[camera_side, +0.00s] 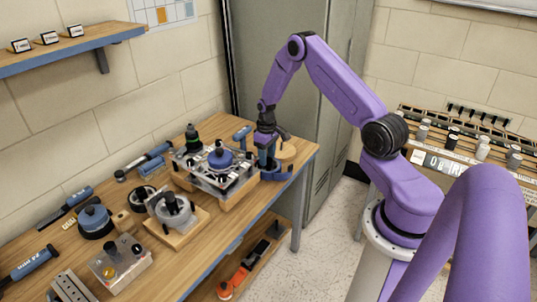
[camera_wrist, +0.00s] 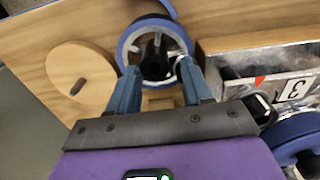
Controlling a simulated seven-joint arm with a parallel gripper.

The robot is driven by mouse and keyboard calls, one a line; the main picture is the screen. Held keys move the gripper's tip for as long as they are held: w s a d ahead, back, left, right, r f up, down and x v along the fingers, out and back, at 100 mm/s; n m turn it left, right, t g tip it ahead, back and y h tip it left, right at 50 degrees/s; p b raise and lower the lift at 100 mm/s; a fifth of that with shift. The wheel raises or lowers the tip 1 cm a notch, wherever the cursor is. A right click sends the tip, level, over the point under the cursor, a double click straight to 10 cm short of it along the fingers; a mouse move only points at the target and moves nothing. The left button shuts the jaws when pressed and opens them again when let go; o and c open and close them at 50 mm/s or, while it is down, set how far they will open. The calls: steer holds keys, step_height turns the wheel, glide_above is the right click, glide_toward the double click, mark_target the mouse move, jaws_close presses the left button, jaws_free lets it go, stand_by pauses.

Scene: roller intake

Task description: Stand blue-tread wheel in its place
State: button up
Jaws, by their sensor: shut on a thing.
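The blue-tread wheel (camera_wrist: 128,42) has a blue rim, a pale inner ring and a dark hub in the wrist view. In the side view it (camera_side: 275,174) shows as a blue shape at the bench's right end. My gripper (camera_wrist: 158,72) is shut on it, with one blue finger on each side of its near part. In the side view my gripper (camera_side: 266,152) points down, right of the metal-topped fixture (camera_side: 212,176). I cannot tell whether the wheel touches the bench, and the fingers hide part of it.
A round wooden disc with a dark slot (camera_wrist: 80,80) lies beside the wheel. Another blue wheel (camera_side: 220,158) sits on the fixture, and a blue-and-black one (camera_side: 95,221) lies at the bench's left. A grey roller on a wooden block (camera_side: 175,215) stands in front. A cabinet (camera_side: 290,100) rises behind.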

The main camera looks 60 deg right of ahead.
steer(key=shift+s+f, duration=0.15)
steer(key=shift+f, duration=0.4)
steer(key=shift+s+f, duration=0.15)
steer(key=shift+f, duration=0.4)
steer(key=shift+d+r, duration=0.1)
steer(key=shift+r, duration=0.3)
steer(key=shift+w+d+r, duration=0.1)
steer(key=shift+d+r, duration=0.05)
steer(key=shift+r, duration=0.25)
jaws_close()
steer(key=shift+d+r, duration=0.15)
steer(key=shift+w+a+r, duration=0.1)
steer(key=shift+r, duration=0.9)
steer(key=shift+w+a+r, duration=0.1)
steer(key=shift+r, duration=0.85)
